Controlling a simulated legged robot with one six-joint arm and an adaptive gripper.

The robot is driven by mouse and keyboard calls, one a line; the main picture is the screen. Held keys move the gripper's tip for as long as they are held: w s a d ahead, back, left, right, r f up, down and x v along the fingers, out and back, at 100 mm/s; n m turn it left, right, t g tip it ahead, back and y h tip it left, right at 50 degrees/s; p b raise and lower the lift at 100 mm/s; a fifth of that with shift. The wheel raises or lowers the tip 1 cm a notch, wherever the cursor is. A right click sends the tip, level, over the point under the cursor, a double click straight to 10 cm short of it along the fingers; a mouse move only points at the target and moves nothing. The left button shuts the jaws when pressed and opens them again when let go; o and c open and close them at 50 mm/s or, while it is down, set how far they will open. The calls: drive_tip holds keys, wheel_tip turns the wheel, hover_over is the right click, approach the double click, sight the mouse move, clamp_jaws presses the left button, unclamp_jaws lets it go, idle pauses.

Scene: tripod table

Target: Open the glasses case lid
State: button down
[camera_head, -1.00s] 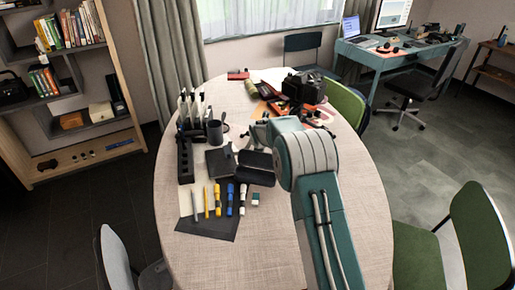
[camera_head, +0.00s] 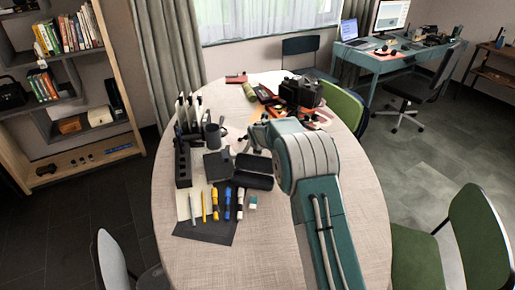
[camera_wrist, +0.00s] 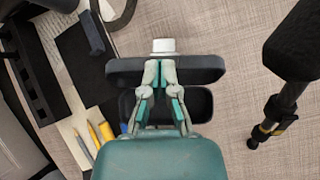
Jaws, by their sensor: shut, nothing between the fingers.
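The dark glasses case (camera_head: 252,181) lies on the round table, to the right of a dark notebook. Its lid (camera_head: 256,163) stands raised at the far side, with the hollow base in front. In the wrist view the lid (camera_wrist: 204,68) shows as a dark slab beyond the open base (camera_wrist: 200,106). My gripper (camera_wrist: 160,64) is shut and empty, with its fingertips over the lid's middle. I cannot tell whether they touch it.
A mug (camera_head: 214,137) and a black pen stand (camera_head: 183,164) are to the left. A dark tripod-like object (camera_wrist: 292,60) stands right in the wrist view.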

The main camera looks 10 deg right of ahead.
drive_tip(key=s+d+r+m+g, duration=0.1)
drive_tip(key=s+r+m, duration=0.7)
drive_tip(key=s+r, duration=0.4)
drive_tip(key=s+d+r+m, duration=0.2)
drive_tip(key=s+r+m, duration=0.7)
drive_tip(key=s, duration=0.6)
drive_tip(key=s+m+g, duration=0.1)
drive_tip(key=s+m, duration=1.4)
drive_tip(key=s, duration=0.9)
drive_tip(key=shift+s+d+m+y, duration=0.25)
drive_tip(key=shift+m+y, duration=0.05)
drive_tip(key=shift+s, duration=0.1)
